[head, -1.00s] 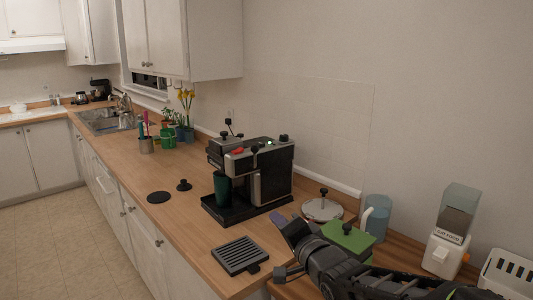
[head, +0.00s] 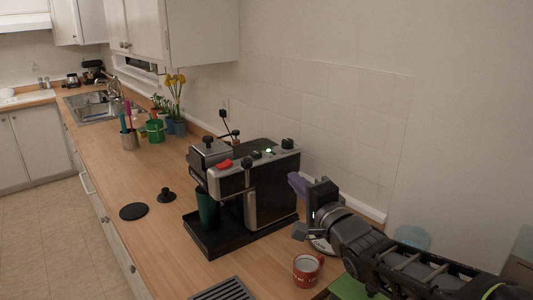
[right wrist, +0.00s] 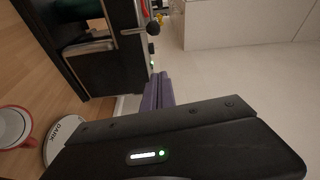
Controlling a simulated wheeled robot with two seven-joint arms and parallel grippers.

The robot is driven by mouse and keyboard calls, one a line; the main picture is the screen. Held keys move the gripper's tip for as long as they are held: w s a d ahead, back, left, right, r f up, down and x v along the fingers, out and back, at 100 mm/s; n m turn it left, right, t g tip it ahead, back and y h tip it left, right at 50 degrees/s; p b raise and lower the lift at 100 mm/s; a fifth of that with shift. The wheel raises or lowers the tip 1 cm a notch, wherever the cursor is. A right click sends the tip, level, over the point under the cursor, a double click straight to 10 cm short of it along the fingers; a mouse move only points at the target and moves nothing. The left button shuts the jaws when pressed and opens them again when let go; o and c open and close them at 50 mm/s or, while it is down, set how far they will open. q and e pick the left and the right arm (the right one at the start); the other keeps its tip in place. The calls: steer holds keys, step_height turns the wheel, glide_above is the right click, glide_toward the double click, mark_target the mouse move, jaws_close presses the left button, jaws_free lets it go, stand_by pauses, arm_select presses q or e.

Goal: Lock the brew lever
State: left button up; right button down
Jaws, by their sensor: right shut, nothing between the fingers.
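The coffee machine (head: 271,190) is black and silver and stands on the wooden counter. A lever with a black knob (head: 247,162) is on its front upper part. In the right wrist view a black ball knob on a metal rod (right wrist: 153,28) sticks out from the machine. My right gripper (head: 297,184) is beside the machine's right side, its purple fingers shut and empty. The fingers (right wrist: 156,92) point toward the machine's side in the wrist view and look apart from the knob. My left gripper is not in view.
A dark green cup (head: 207,208) stands at the machine's front. A red mug (head: 307,270) is on the counter below my right arm. A black grate (head: 224,290) lies at the front edge. The counter left of the machine is mostly clear.

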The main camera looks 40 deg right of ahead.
mark_target(246, 172)
steer(key=shift+s+a+r, duration=0.2)
steer(key=shift+a, duration=0.05)
steer(key=shift+w, duration=0.1)
steer(key=w+a+p, duration=0.1)
steer(key=w+p, duration=0.2)
steer(key=w, duration=0.8)
steer(key=shift+w+a+p, duration=0.2)
steer(key=shift+p, duration=0.1)
steer(key=shift+f, duration=0.15)
